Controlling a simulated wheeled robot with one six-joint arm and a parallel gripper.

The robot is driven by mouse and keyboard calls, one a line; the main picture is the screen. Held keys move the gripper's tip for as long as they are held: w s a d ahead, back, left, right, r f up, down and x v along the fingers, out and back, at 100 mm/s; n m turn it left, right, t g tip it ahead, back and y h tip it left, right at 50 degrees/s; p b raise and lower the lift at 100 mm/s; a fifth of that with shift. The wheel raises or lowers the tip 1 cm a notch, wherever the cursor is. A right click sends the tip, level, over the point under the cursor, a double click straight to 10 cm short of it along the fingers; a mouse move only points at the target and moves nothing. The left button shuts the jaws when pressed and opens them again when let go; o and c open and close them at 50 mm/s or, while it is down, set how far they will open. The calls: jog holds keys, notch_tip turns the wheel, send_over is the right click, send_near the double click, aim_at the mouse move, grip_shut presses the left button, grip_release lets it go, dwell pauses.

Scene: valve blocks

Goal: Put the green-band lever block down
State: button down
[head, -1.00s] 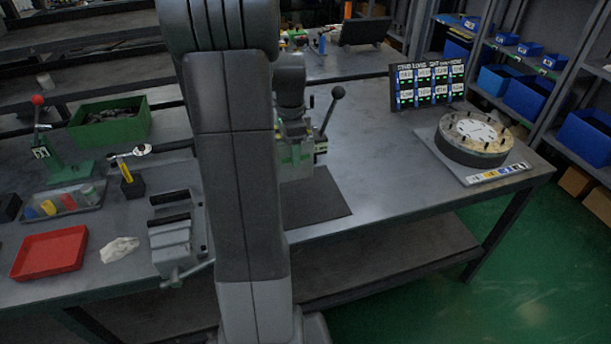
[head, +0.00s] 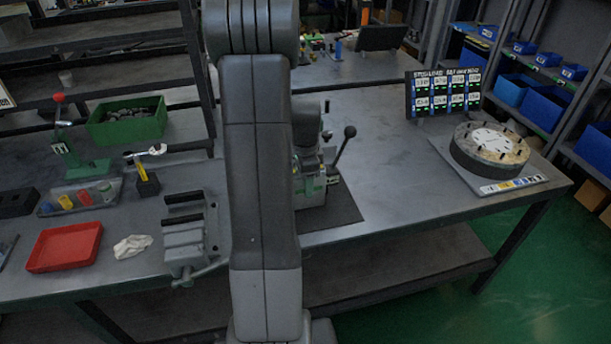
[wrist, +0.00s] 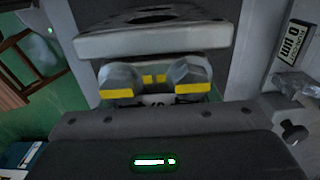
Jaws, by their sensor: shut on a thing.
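The green-band lever block (head: 312,188) is a grey-green block with a black-knobbed lever leaning up to the right. It is over the dark mat (head: 345,207) on the bench in the head view, partly hidden behind my arm. I cannot tell whether its base touches the mat. My gripper (wrist: 158,82) shows in the wrist view as two grey fingers with yellow bands, shut on the block. The fingers sit below a pale grey plate. In the head view the fingers are hidden.
A vise (head: 187,235), a red tray (head: 65,247) and a green bin (head: 128,121) are to the left. A round dial fixture (head: 490,146) and a label board (head: 442,92) stand at the right. The bench between mat and dial is clear.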

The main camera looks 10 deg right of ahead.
jog(key=c, duration=0.5)
grip_release()
jog(key=shift+f, duration=0.1)
notch_tip(320, 180, up, 12)
jog(key=shift+r, duration=0.15)
notch_tip(320, 180, down, 13)
jog(key=shift+r, duration=0.1)
notch_tip(320, 180, up, 4)
jog(key=shift+f, duration=0.25)
